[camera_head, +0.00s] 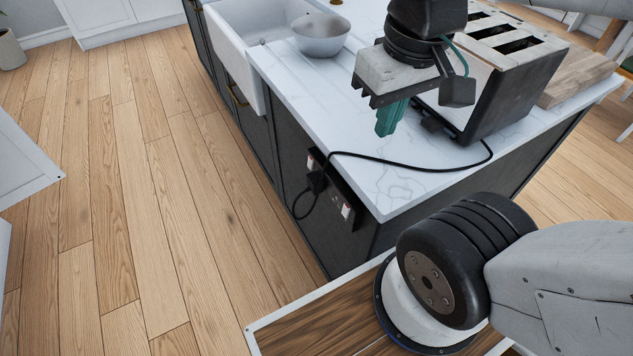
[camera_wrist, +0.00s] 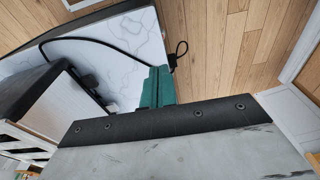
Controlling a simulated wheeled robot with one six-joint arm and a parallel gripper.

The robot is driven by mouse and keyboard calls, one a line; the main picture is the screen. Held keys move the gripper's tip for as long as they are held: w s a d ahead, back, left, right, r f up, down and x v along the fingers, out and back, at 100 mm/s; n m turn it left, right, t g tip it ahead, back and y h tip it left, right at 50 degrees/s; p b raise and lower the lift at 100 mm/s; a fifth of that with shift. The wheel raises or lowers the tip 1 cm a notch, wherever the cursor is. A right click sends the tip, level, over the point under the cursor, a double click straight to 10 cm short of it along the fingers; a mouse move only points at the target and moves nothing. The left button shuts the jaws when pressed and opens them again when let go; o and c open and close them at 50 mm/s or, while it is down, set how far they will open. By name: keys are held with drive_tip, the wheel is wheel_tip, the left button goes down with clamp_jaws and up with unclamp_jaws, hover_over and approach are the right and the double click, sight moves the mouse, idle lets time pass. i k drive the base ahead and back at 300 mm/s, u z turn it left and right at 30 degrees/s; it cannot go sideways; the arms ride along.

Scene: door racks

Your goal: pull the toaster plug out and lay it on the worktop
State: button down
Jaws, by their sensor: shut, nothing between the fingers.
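The black toaster plug (camera_head: 317,181) sits in the socket panel (camera_head: 337,197) on the dark side of the island, below the worktop edge. Its black cord runs up over the edge and across the white worktop (camera_head: 400,185) to the toaster (camera_head: 500,75). My gripper (camera_head: 388,118) has teal fingers, shut and empty, pointing down above the worktop beside the toaster, apart from the plug. In the wrist view the fingers (camera_wrist: 158,88) show at the worktop edge, and the dark plug and cord loop (camera_wrist: 174,58) show just beyond them. The socket face is hidden there.
A metal bowl (camera_head: 320,34) stands by the white sink (camera_head: 255,35) at the back left of the worktop. A wooden board (camera_head: 580,75) lies right of the toaster. The front of the worktop is clear apart from the cord. Wooden floor is open at left.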

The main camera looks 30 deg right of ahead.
sight(314, 178)
drive_tip(key=k, duration=0.5)
drive_tip(key=z, duration=3.7)
drive_tip(key=k, duration=2.35)
drive_tip(key=u, duration=1.4)
